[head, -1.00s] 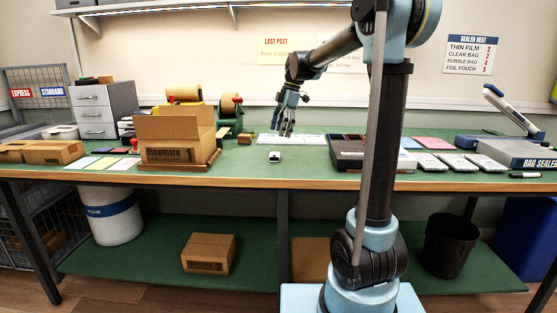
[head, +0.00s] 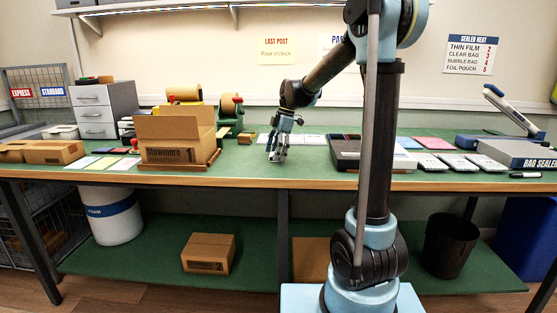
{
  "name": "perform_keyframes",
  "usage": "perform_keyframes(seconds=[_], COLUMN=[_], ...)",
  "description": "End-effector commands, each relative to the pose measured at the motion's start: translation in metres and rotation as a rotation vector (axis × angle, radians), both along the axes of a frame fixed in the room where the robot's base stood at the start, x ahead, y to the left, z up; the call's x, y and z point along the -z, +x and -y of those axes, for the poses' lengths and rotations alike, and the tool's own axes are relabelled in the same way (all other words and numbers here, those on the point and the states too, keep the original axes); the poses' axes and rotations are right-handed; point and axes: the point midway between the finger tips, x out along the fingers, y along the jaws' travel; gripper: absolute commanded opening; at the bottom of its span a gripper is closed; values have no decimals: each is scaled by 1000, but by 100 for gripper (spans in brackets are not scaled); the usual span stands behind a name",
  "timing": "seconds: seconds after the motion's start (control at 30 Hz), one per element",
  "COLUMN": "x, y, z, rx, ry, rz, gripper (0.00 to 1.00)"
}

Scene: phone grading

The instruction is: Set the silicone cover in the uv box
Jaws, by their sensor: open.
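My gripper (head: 277,156) is open and points down at the bench top, left of the middle of the bench. Its fingers are around or just above the spot of a small pale item with a dark patch, which they now largely hide. I cannot tell whether they touch it, or whether it is the silicone cover. A grey, low box with a dark front (head: 345,158) stands on the bench right of my gripper. I cannot tell for sure that it is the uv box. Small dark and red flat pieces (head: 346,137) lie behind it.
An open cardboard box (head: 176,148) stands left of my gripper, with tape dispensers (head: 230,110) behind it. White flat cards (head: 312,140) lie behind my gripper. Pale slabs (head: 432,162) and a bag sealer (head: 517,154) are at the right. The front bench strip is clear.

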Motion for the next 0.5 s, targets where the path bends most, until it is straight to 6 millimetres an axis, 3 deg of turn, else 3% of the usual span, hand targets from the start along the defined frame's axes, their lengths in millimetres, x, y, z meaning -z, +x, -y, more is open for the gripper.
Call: perform_keyframes(seconds=[0.13, 0.3, 0.5], x=[0, 0, 0], y=[0, 0, 0], z=[0, 1, 1], rx=[0, 1, 2], ry=[0, 0, 0], rz=[0, 0, -1], gripper=[75, 38, 34])
